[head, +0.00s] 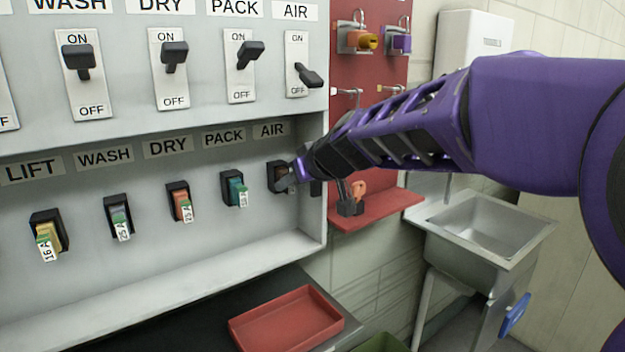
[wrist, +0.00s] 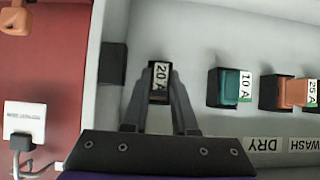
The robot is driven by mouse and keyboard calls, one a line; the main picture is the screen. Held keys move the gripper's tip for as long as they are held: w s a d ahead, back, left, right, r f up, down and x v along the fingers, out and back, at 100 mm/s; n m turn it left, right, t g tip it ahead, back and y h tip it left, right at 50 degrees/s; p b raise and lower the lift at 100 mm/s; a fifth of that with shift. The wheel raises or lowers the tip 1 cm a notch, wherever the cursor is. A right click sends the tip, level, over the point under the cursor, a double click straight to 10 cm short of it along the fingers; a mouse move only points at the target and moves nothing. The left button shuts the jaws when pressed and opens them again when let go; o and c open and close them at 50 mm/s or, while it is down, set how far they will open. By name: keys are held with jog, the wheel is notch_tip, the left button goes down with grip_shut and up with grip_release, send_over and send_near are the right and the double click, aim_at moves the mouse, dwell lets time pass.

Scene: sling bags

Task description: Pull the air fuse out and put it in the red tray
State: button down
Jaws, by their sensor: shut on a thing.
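The air fuse (wrist: 160,78), with a 20 A label, sits between my fingertips in the wrist view. My gripper (head: 290,178) is shut on it at the socket under the AIR label, at the right end of the fuse row. It also shows in the wrist view (wrist: 161,93), one finger on each side of the fuse. The fuse is mostly hidden by my fingers in the head view, and I cannot tell how deep it sits in its socket. The red tray (head: 240,334) lies empty on the dark bench below the panel.
The pack fuse (head: 236,188) and several other fuses stick out left of it. The AIR switch (head: 307,76) points down to OFF; the visible switches beside it point up. A red board (head: 368,118) with padlocks and a sink (head: 490,228) are to the right.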

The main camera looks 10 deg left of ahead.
aim_at(292, 192)
jog(key=shift+s+d, duration=1.1)
jog(key=shift+d, duration=0.2)
jog(key=shift+s+d+r, duration=0.15)
jog(key=shift+s+d, duration=2.05)
jog(key=shift+d, duration=0.25)
jog(key=shift+w+a, duration=1.85)
jog(key=shift+a, duration=0.3)
